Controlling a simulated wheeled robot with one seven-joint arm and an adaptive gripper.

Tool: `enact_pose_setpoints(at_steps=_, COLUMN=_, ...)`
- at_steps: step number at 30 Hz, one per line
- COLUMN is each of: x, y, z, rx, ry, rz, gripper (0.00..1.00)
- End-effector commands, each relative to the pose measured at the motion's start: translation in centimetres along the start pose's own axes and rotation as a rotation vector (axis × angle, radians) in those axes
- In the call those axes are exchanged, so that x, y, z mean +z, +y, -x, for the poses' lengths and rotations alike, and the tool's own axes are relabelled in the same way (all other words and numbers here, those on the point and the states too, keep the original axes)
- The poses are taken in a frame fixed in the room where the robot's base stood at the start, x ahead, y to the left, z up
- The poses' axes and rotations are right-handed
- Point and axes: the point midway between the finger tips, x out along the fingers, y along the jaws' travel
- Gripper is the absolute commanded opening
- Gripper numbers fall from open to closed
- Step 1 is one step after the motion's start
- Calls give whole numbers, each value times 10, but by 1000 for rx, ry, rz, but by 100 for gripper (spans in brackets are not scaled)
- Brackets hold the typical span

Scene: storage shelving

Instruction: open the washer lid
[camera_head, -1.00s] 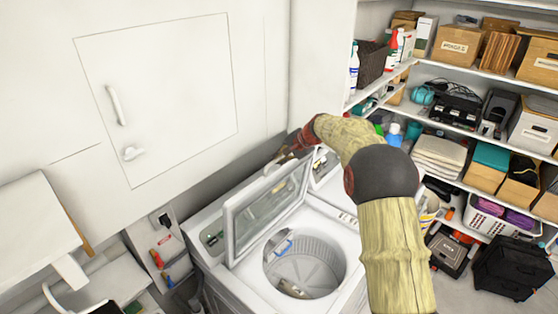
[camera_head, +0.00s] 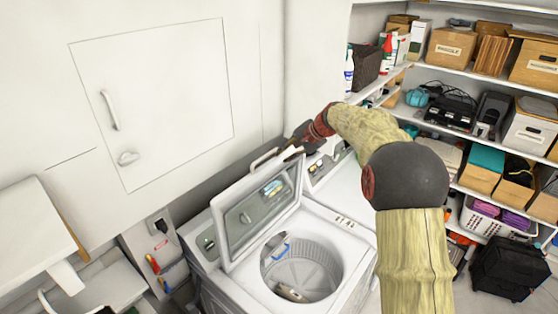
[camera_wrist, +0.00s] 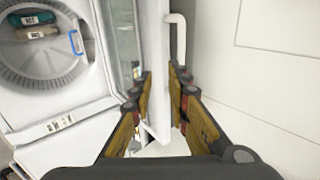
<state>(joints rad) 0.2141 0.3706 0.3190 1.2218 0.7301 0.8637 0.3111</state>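The washer (camera_head: 345,240) is white, with its round drum (camera_head: 300,265) uncovered. Its lid (camera_head: 222,232), white-framed with a clear panel, stands raised, near upright on the drum's left side. A handle (camera_head: 264,158) shows at the lid's upper edge. My gripper (camera_head: 298,142) is at the lid's upper far corner. In the wrist view, the lid's edge (camera_wrist: 154,50) runs up between my gripper's (camera_wrist: 160,85) spread fingers, with the handle (camera_wrist: 179,35) at the right. I cannot tell whether either finger touches the lid.
A wall with a cabinet door (camera_head: 155,105) stands behind the lid to the left. Another white machine (camera_head: 345,190) is beside the washer, under my arm. Shelves with boxes (camera_head: 450,48) fill the right. A black crate (camera_head: 510,268) stands on the floor there.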

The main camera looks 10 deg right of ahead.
Motion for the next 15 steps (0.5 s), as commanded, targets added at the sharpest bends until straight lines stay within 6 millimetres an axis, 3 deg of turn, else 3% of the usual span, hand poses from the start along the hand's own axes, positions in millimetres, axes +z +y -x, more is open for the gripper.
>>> enact_pose_setpoints(at_steps=6, x=0, y=0, z=31, rx=-1, ry=2, rz=0, gripper=17)
enact_pose_setpoints(at_steps=15, x=0, y=0, z=39, rx=0, ry=1, rz=0, gripper=17)
